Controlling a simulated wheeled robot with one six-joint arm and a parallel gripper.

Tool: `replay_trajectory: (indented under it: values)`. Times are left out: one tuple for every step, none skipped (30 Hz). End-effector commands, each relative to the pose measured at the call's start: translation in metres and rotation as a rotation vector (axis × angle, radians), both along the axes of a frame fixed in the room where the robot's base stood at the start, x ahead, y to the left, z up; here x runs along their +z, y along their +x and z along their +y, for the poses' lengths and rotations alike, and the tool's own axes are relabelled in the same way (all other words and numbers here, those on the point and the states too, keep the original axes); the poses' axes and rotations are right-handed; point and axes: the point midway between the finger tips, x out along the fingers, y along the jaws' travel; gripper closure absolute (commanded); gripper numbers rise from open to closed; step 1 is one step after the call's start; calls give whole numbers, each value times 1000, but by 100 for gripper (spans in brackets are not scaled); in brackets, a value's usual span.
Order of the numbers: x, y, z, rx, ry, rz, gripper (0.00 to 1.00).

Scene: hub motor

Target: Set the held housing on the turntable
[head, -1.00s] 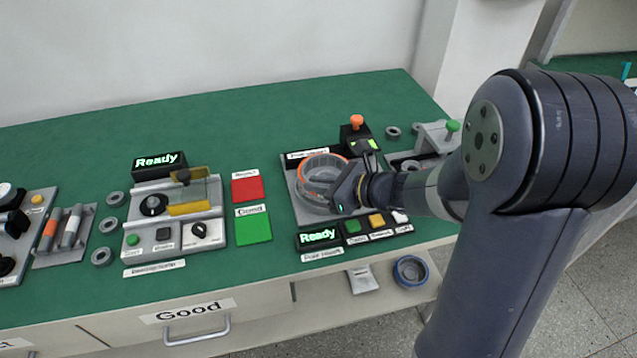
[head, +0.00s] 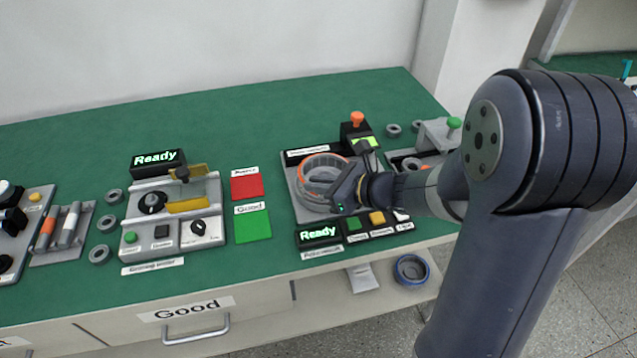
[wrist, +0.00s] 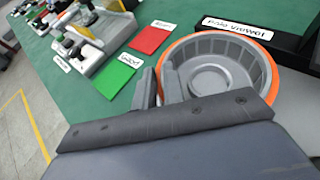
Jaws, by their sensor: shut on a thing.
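The housing is a grey ring with an orange rim (head: 323,163), seen at the right of the table in the head view. In the wrist view the housing (wrist: 222,66) fills the upper right, with a toothed inner wall and a round floor inside. My gripper (head: 343,190) is shut on the near right side of its wall. In the wrist view a finger stands inside the ring and another outside. The housing is over the grey plate of the pole viewer station (head: 300,205). The turntable is hidden under it, and I cannot tell whether they touch.
A black "Ready" display (head: 319,235) with buttons stands in front of the housing. An orange-topped post (head: 357,125) stands behind it. Red (head: 247,188) and green (head: 253,226) squares lie to the left. A green-knobbed fixture (head: 437,132) is at the right.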

Motion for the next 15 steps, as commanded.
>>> replay_trajectory:
  values:
    - [1,0,0,0,1,-2,100]
    - [1,0,0,0,1,-2,100]
    - [1,0,0,0,1,-2,100]
    - [1,0,0,0,1,-2,100]
    - [1,0,0,0,1,-2,89]
    - [1,0,0,0,1,-2,86]
    - [1,0,0,0,1,-2,83]
    - [1,0,0,0,0,-1,81]
    - [1,0,0,0,0,-1,78]
    - [1,0,0,0,0,-1,75]
    - [1,0,0,0,0,-1,73]
    - [0,0,0,0,1,0,69]
    - [0,0,0,0,1,0,67]
    - [0,0,0,0,0,0,64]
    - [0,0,0,0,0,0,64]
